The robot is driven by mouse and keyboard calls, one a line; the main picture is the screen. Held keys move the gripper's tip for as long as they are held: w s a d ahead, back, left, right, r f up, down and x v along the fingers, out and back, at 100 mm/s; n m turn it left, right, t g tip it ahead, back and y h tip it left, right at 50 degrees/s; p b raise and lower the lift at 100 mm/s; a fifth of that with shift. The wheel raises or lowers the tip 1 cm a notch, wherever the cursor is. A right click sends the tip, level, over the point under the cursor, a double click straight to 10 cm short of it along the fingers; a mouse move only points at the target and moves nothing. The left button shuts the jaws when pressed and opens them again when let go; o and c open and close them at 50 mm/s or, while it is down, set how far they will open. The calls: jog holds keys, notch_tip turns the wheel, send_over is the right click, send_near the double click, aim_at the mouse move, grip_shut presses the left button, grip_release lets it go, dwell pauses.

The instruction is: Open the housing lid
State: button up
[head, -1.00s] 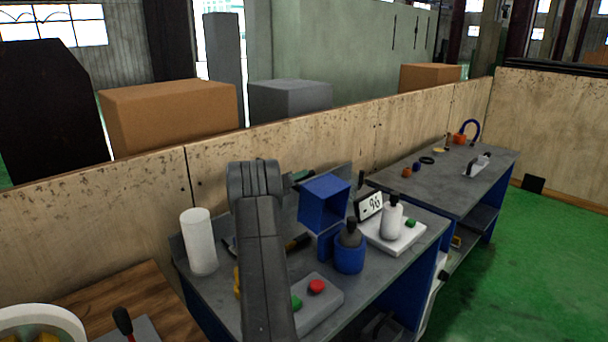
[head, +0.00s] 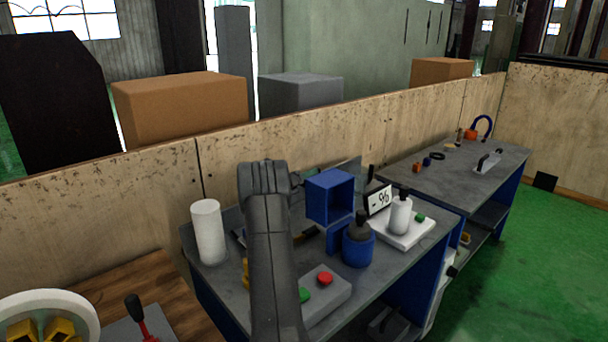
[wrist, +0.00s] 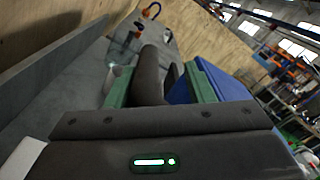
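A blue box-shaped housing (head: 316,203), with a hollow side facing right, stands on the grey bench in the head view. I cannot make out a separate lid or its handle there. My gripper is mostly hidden behind my own arm in the head view, close to the housing's left side. In the wrist view my gripper (wrist: 160,88) has its two green fingers apart. A thick dark rounded bar shows between them; I cannot tell what it belongs to or whether a finger touches it. The blue housing (wrist: 222,80) is just beside the right finger.
A white cylinder (head: 208,232) stands left of my arm. A button box with a red button (head: 325,278), a blue pot with a dark bottle (head: 358,248) and a white scale with a bottle (head: 400,214) stand right. A second bench (head: 450,185) extends behind.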

jog(key=b+v, duration=0.3)
jog(key=v, duration=1.1)
